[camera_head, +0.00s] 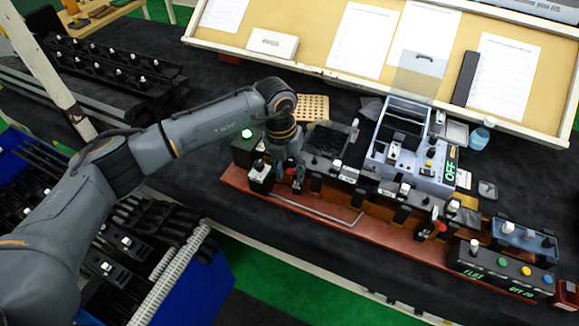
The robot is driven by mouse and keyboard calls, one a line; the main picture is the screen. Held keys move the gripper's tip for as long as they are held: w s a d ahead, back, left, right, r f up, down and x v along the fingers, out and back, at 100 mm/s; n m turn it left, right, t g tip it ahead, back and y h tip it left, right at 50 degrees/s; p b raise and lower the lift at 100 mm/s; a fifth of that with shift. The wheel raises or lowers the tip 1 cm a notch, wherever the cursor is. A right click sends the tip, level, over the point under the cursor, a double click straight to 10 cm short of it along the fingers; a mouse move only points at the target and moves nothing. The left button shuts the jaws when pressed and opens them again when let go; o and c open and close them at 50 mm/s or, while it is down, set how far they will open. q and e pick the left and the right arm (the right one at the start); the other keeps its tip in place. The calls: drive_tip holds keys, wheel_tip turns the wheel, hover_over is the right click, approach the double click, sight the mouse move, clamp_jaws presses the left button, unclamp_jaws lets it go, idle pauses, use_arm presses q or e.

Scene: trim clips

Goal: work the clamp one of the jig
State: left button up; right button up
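The jig (375,240) is a long red-brown base running from the centre to the lower right, with black and metal parts along it. A clamp with a red-tipped handle (297,185) stands near its left end. A second red-handled clamp (439,226) stands further right. My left gripper (289,177) points down at the left clamp, right beside or over its handle. The gripper hides part of that clamp, and I cannot tell if they touch or if the fingers are open. My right gripper is not in view.
A bent metal rod (320,212) lies along the jig's front. A grey-blue box (381,152) with a green "OFF" display stands behind. A button panel (500,264) is at lower right. Blue bins (205,283) hold black parts at lower left. A framed board (330,75) with papers closes the back.

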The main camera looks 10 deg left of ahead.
use_arm(q)
drive_tip(key=shift+f, duration=0.1)
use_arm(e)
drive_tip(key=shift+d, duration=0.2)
use_arm(q)
clamp_jaws()
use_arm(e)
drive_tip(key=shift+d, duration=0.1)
use_arm(q)
drive_tip(key=shift+f, duration=0.1)
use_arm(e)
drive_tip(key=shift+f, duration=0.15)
